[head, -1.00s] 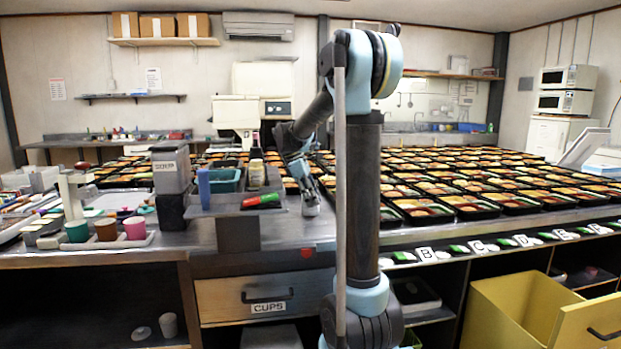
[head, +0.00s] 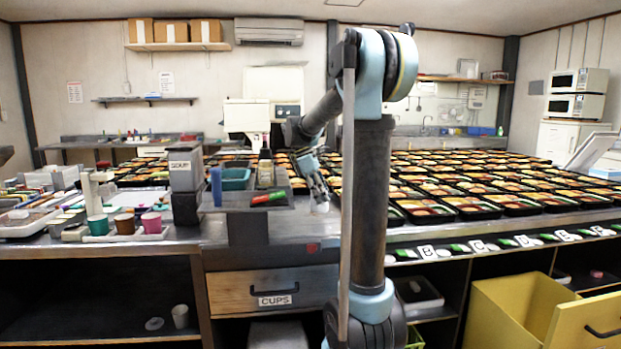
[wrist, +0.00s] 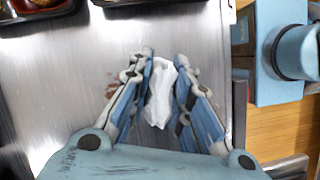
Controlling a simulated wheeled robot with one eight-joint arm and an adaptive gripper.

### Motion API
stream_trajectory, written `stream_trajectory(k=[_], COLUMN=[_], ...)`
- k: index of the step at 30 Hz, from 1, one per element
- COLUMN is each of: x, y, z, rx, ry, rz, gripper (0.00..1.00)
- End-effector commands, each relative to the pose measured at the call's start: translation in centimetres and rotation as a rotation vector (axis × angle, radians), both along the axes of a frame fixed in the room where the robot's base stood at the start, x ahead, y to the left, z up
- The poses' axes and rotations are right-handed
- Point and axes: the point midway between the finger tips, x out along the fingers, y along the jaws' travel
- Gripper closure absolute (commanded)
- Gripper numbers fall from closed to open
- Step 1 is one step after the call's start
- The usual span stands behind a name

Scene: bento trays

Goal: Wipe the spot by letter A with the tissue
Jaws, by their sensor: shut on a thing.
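The white tissue (wrist: 159,95) is held between the two blue-grey fingers of my gripper (wrist: 164,57), over the steel counter (wrist: 60,100). In the head view the tissue (head: 322,207) shows as a small white patch below my gripper (head: 318,194), near the counter's front part. Whether the tissue touches the counter I cannot tell. A brownish spot (wrist: 111,90) lies on the steel just left of the left finger in the wrist view, partly covered by it. Letter A is not visible; letter card B (head: 427,251) stands on the front ledge to the right of my arm.
Rows of filled black bento trays (head: 472,207) cover the counter behind and right of my gripper. The soup dispenser (head: 186,170) and a shelf with a blue-green bin (head: 236,179) stand to the left. A drawer marked CUPS (head: 275,297) is below the counter edge.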

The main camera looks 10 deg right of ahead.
Motion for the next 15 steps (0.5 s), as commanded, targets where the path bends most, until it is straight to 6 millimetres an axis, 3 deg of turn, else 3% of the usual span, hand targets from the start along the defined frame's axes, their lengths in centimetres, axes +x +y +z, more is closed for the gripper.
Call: stream_trajectory(k=[15], x=[0.0], y=[-0.1], z=[4.5], rx=[0.000], ry=[-0.001], rz=[-0.002], gripper=[1.00])
